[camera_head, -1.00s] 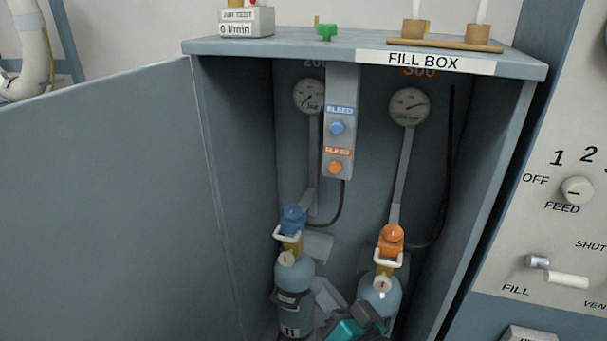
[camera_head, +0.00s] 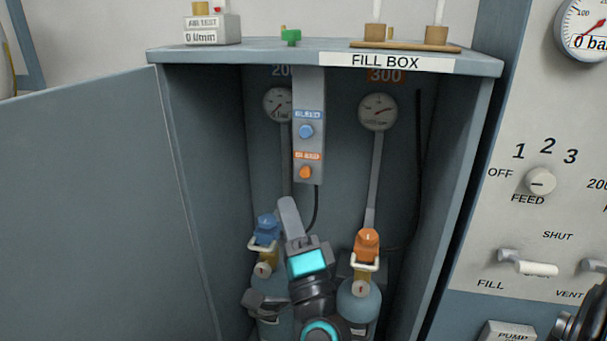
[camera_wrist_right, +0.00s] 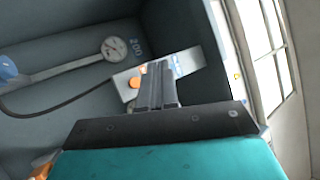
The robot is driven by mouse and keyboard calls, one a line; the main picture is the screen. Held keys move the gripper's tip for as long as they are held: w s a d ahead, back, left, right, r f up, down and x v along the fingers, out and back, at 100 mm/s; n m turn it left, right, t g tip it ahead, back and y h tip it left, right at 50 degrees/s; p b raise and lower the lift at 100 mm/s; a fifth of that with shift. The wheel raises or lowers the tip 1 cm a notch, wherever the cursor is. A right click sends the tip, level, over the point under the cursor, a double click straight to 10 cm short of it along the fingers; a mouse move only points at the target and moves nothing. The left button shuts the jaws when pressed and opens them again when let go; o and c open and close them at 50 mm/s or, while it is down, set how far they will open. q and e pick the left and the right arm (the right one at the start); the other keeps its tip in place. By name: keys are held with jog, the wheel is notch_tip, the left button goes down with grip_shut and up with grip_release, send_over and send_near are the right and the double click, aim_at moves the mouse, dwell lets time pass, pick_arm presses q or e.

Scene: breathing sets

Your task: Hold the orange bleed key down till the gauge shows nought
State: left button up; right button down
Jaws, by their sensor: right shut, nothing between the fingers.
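The orange bleed key (camera_head: 305,172) is a round button low on the grey panel (camera_head: 309,100) inside the fill box. The blue bleed key (camera_head: 306,131) is above it. The gauge (camera_head: 378,111) under the 300 label has its needle pointing to the right; its figures are too small to read. My right gripper (camera_head: 288,204) is shut and empty, just below the panel's lower end. In the right wrist view its shut fingers (camera_wrist_right: 157,70) appear beside the orange key (camera_wrist_right: 134,83); contact is not visible. My left gripper is out of view.
Two cylinders with a blue valve (camera_head: 267,227) and an orange valve (camera_head: 367,243) stand below. The open door (camera_head: 85,190) is on the left. Another gauge (camera_head: 278,104) hangs left of the panel. A black hose (camera_head: 417,170) runs down the right.

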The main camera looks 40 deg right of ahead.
aim_at(306, 172)
jog(key=w+d+b, duration=0.1)
jog(key=w+d, duration=0.4)
jog(key=d, duration=0.1)
jog(key=shift+w+d+b, duration=0.25)
jog(key=shift+b, duration=0.15)
jog(key=shift+w+d, duration=0.1)
dwell(1.8)
jog(key=shift+w+d, duration=0.2)
jog(key=shift+w+d, duration=0.35)
jog(key=shift+d, duration=0.15)
dwell(4.4)
